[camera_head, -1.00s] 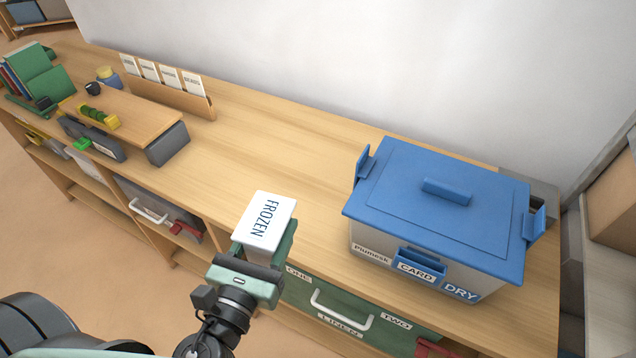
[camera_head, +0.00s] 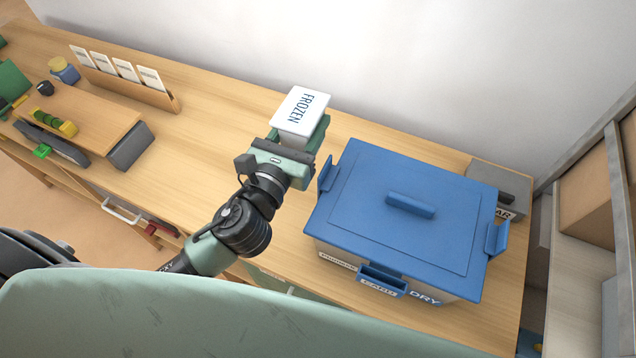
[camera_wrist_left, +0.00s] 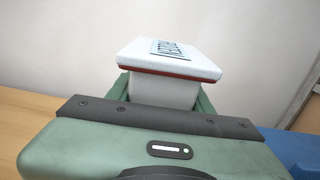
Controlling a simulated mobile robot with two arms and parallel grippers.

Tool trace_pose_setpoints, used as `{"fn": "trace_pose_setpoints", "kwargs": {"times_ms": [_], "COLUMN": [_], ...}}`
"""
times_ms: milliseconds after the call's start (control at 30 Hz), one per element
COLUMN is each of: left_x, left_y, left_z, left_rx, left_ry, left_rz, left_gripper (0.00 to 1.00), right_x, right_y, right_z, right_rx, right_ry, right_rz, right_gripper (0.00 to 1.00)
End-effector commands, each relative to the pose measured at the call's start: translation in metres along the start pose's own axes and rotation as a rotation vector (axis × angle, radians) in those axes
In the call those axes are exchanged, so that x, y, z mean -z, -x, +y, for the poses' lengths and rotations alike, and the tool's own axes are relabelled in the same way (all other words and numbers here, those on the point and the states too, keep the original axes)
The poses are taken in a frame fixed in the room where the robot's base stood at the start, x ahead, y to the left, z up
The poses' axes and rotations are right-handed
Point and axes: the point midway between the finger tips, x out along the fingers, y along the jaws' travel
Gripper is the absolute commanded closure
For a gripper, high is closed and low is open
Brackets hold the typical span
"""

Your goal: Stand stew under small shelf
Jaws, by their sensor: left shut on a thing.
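A white tub (camera_head: 300,110) with a white lid marked FROZEN is in my left gripper (camera_head: 297,134); no label reading stew is visible. The gripper is shut on the tub from the sides and holds it above the wooden counter, left of a blue-lidded box. In the left wrist view the tub (camera_wrist_left: 165,90) sits between the green fingers, with a red-brown line under the lid. The small shelf (camera_head: 90,112), a low wooden board on grey supports, stands at the left of the counter. My right gripper is not in view.
The large box (camera_head: 400,210) with a blue lid fills the right of the counter (camera_head: 215,125). A grey box (camera_head: 500,180) stands behind it. A card rack (camera_head: 125,85) stands at the back left. A yellow-green object (camera_head: 54,122) lies on the shelf. Bare counter lies between shelf and gripper.

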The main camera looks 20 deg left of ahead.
Motion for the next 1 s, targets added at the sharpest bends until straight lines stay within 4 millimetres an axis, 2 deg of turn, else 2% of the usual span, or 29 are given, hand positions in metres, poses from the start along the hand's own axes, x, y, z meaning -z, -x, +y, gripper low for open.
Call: {"fn": "trace_pose_setpoints", "kwargs": {"times_ms": [33, 100, 200, 267, 433, 700, 800, 1000], "left_x": [-0.022, -0.03, -0.032, -0.026, 0.015, 0.086, 0.107, 0.125], "left_y": [-0.009, -0.018, -0.024, -0.026, -0.025, -0.024, -0.024, -0.024], "left_z": [-0.001, -0.002, -0.002, -0.002, -0.001, 0.0, 0.001, 0.001], "left_rx": [0.009, 0.016, 0.021, 0.022, 0.02, 0.02, 0.02, 0.022], "left_ry": [-0.009, -0.013, -0.019, -0.019, -0.017, -0.017, -0.018, -0.019], "left_rz": [-0.005, 0.0, 0.008, 0.011, 0.015, 0.014, 0.012, 0.01], "left_gripper": [1.0, 1.0, 1.0, 1.0, 1.0, 1.0, 1.0, 1.0], "right_x": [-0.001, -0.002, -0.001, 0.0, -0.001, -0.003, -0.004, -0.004], "right_y": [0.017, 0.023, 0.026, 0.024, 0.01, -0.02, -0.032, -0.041], "right_z": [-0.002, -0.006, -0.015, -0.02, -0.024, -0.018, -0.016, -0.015], "right_rx": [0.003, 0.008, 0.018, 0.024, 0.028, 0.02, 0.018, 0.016], "right_ry": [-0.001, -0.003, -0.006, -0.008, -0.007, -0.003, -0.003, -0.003], "right_rz": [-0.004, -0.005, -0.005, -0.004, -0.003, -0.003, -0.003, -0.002], "right_gripper": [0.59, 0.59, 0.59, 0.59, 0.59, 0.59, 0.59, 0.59]}}
